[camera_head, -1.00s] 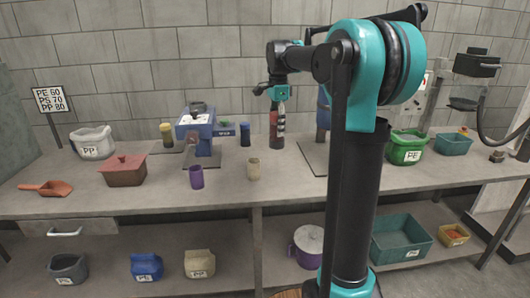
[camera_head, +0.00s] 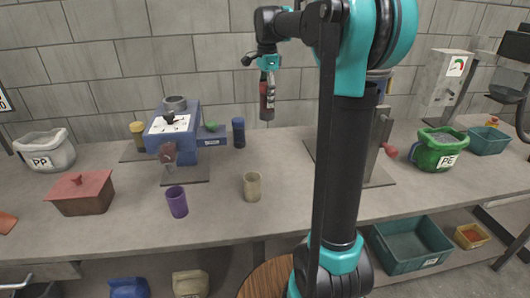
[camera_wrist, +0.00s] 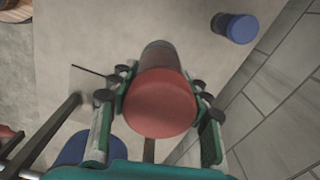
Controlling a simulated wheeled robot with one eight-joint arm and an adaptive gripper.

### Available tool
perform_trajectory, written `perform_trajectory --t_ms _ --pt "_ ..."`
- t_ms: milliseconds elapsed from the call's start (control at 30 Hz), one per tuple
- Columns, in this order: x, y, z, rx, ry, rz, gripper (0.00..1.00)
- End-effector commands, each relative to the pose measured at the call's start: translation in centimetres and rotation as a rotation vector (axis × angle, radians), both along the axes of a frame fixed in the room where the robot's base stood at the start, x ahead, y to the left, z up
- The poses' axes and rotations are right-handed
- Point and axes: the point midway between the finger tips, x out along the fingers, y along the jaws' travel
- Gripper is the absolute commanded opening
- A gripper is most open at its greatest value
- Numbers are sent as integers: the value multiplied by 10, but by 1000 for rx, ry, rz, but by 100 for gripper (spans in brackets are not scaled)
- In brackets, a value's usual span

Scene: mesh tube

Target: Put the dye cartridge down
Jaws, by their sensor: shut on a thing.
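The dye cartridge (camera_head: 267,103), a dark cylinder with red on it, hangs upright from my gripper (camera_head: 268,82) in the head view. Its bottom shows against the wall, just above the line of the bench's back edge, so it looks clear of the bench top (camera_head: 225,185). In the wrist view, my gripper (camera_wrist: 160,110) is shut with a finger on each side of the cartridge, whose round red end (camera_wrist: 160,104) faces the camera. The surface under the cartridge is partly hidden by it.
A beige cup (camera_head: 252,187) and purple cup (camera_head: 177,202) stand nearer the front. A green PE bin (camera_head: 436,150) is at right.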

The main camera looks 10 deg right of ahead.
Motion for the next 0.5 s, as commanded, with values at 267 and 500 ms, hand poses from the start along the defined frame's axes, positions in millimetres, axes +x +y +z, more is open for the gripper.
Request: perform_trajectory --t_ms 267,500 --pt "0 0 -60 0 0 0 14" --pt "0 0 -118 0 0 0 14"
